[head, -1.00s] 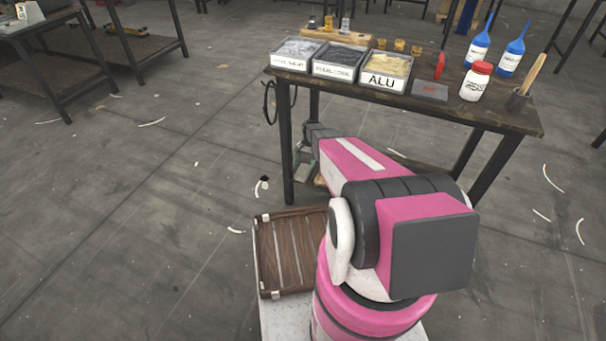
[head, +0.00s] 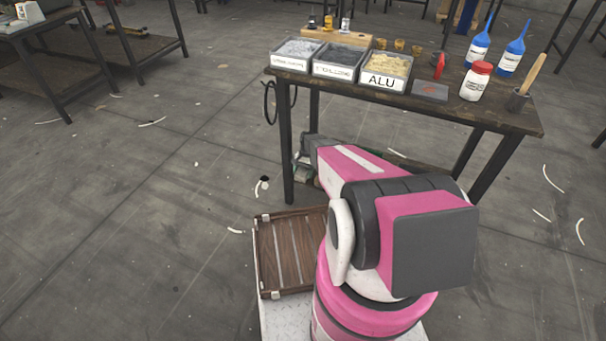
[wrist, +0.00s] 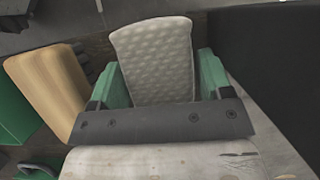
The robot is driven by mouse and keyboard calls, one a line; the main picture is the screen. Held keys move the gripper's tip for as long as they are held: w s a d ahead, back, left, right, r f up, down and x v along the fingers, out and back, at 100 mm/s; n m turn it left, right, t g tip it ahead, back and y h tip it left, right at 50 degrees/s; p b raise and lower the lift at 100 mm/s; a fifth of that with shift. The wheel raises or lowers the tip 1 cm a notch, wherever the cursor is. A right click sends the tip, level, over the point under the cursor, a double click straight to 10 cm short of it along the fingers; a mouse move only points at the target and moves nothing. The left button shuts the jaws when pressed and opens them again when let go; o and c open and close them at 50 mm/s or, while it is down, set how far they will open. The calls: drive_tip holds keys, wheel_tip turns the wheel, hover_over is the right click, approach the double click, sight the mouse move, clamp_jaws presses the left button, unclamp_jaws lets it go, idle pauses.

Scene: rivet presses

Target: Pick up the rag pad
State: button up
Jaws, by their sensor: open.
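The rag pad (wrist: 152,58) is a pale grey, dimpled pad in the upper middle of the wrist view. My gripper (wrist: 161,76) is open, with one green finger on each side of the pad. The pad's near end is hidden behind the dark bar of my gripper. I cannot tell whether the fingers touch the pad. In the head view my arm reaches low under the workbench (head: 500,118), and I cannot make out the pad there.
In the wrist view a light wooden block (wrist: 48,85) and a green object (wrist: 14,112) lie at left; a dark surface (wrist: 275,60) is close at right. The bench carries an ALU bin (head: 384,81), other bins and bottles. Floor left of the bench is mostly clear.

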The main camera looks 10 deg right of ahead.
sight(302, 172)
drive_tip(key=c, duration=0.6)
drive_tip(key=shift+c, duration=0.2)
drive_tip(key=shift+r, duration=0.1)
drive_tip(key=shift+r, duration=0.55)
wheel_tip(302, 172, up, 2)
drive_tip(key=shift+s+r, duration=0.1)
drive_tip(key=shift+r, duration=0.1)
drive_tip(key=w+d, duration=0.3)
drive_tip(key=w, duration=0.2)
drive_tip(key=w+d, duration=0.3)
drive_tip(key=w, duration=0.2)
drive_tip(key=w+d, duration=0.4)
drive_tip(key=w, duration=0.1)
drive_tip(key=shift+w, duration=0.1)
